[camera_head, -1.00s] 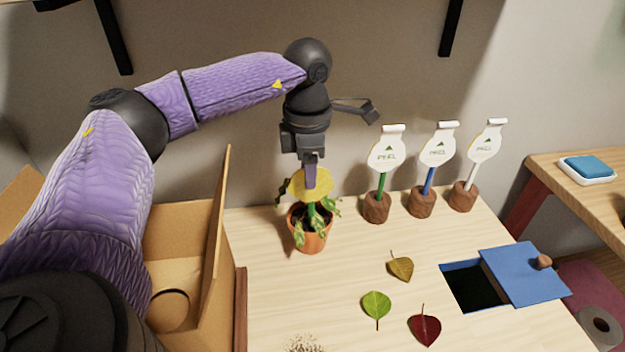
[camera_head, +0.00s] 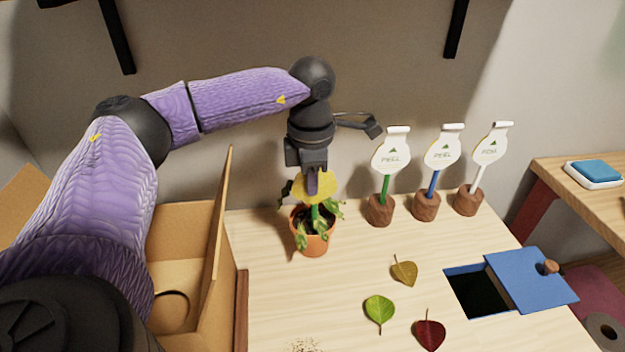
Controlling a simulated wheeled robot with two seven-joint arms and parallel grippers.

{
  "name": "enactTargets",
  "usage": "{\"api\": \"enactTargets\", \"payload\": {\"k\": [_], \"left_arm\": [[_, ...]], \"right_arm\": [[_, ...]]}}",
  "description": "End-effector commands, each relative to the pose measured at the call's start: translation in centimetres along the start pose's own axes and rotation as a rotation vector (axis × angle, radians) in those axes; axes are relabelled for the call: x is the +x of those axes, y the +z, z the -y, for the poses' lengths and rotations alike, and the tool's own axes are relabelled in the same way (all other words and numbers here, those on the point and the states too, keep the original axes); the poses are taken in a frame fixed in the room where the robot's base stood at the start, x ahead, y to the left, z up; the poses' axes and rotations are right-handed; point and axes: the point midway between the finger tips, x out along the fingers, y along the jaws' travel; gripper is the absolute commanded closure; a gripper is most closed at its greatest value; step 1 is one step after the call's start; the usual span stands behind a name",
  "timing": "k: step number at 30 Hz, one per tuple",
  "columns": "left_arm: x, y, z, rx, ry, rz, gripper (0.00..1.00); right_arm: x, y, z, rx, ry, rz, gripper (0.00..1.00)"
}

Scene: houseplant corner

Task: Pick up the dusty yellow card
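The yellow card (camera_head: 327,187) stands in a small terracotta pot (camera_head: 313,245) with a drooping green plant, near the back left of the table. A green stem shows below the card. The other finger is not clearly seen, so I cannot tell whether the fingers are open or shut on the card. Part of the card is hidden behind the finger. Dust on the card is too small to make out. My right gripper is not in view.
Three white tags on wooden stands (camera_head: 380,209) line the back right. Several leaves lie in front, including a green one (camera_head: 379,311). A blue lid (camera_head: 530,278) partly covers a dark opening at right. A cardboard box (camera_head: 185,248) stands left; brown specks lie at the front.

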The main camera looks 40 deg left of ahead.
Motion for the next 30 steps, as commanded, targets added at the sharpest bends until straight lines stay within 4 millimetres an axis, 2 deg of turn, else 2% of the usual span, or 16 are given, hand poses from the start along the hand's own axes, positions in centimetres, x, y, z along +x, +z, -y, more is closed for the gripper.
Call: {"api": "enactTargets", "payload": {"k": [5,11,17,24,27,30], "left_arm": [[-2.8,0.0,0.3,0.001,0.003,0.003,1.00],[-7.5,0.0,0.3,0.001,0.002,0.004,1.00],[-6.9,0.0,4.5,0.007,0.001,0.000,1.00],[-6.9,0.0,12.6,0.012,0.002,-0.001,1.00],[-6.9,0.0,15.5,0.011,0.000,0.000,1.00],[-6.9,0.0,17.6,0.009,0.000,0.001,1.00]], "right_arm": [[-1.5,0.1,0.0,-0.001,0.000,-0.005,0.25],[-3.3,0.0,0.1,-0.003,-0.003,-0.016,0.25],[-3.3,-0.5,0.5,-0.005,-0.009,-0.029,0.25],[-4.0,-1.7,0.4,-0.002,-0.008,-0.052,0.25],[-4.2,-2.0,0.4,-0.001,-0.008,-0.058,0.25],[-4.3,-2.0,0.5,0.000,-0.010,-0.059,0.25]]}}
